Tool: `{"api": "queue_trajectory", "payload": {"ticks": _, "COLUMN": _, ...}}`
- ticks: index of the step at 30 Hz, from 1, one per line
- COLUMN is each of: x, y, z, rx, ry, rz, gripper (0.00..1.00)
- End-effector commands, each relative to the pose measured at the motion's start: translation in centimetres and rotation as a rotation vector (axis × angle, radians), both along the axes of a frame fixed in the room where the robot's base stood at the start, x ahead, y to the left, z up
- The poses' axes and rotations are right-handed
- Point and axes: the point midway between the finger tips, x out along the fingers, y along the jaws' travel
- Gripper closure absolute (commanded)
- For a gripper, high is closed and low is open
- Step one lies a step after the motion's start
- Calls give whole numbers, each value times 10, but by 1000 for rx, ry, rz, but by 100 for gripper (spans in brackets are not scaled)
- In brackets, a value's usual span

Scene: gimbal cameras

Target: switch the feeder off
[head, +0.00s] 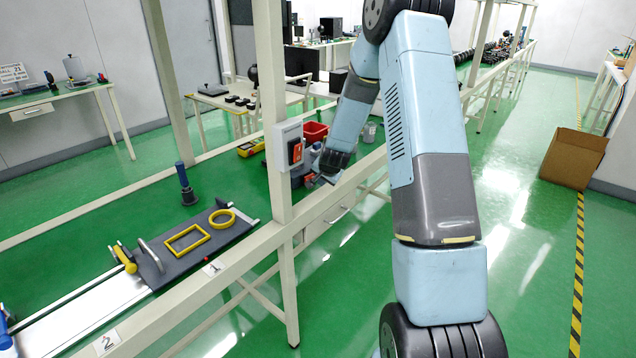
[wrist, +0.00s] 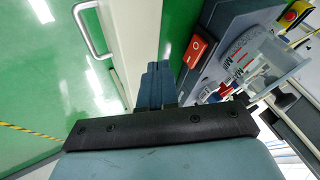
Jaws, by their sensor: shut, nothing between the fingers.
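A grey switch box (head: 287,146) is fixed to the pale upright post in the head view. A red-orange rocker switch (head: 296,152) sits on its face. In the wrist view the red rocker (wrist: 195,50) with white marks shows close up on its dark housing. I cannot tell which way it is pressed. My gripper (head: 318,179) is just right of and below the box in the head view. In the wrist view my gripper (wrist: 157,68) is shut and empty, its fingertips left of the rocker with a visible gap. No label naming the feeder is legible.
A red bin (head: 315,132) stands behind the post. A red button on a yellow base (wrist: 295,12) and a pale clear holder (wrist: 282,65) are right of the rocker. A drawer handle (wrist: 88,28) lies left of my fingers. A cardboard box (head: 573,158) stands on open floor.

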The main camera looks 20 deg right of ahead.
Motion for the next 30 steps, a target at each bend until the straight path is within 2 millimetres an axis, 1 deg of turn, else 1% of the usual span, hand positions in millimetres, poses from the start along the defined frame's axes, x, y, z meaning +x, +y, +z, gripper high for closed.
{"api": "queue_trajectory", "payload": {"ticks": 1, "x": -5, "y": 4, "z": 7, "rx": 0, "ry": -1, "rz": 4, "gripper": 100}}
{"api": "queue_trajectory", "payload": {"ticks": 6, "x": -20, "y": 11, "z": 29, "rx": 0, "ry": -1, "rz": 9, "gripper": 100}}
{"api": "queue_trajectory", "payload": {"ticks": 12, "x": -35, "y": 16, "z": 49, "rx": 0, "ry": -1, "rz": 10, "gripper": 100}}
{"api": "queue_trajectory", "payload": {"ticks": 18, "x": -43, "y": 18, "z": 58, "rx": 0, "ry": 1, "rz": 10, "gripper": 100}}
{"api": "queue_trajectory", "payload": {"ticks": 30, "x": -44, "y": 18, "z": 60, "rx": 0, "ry": 1, "rz": 9, "gripper": 100}}
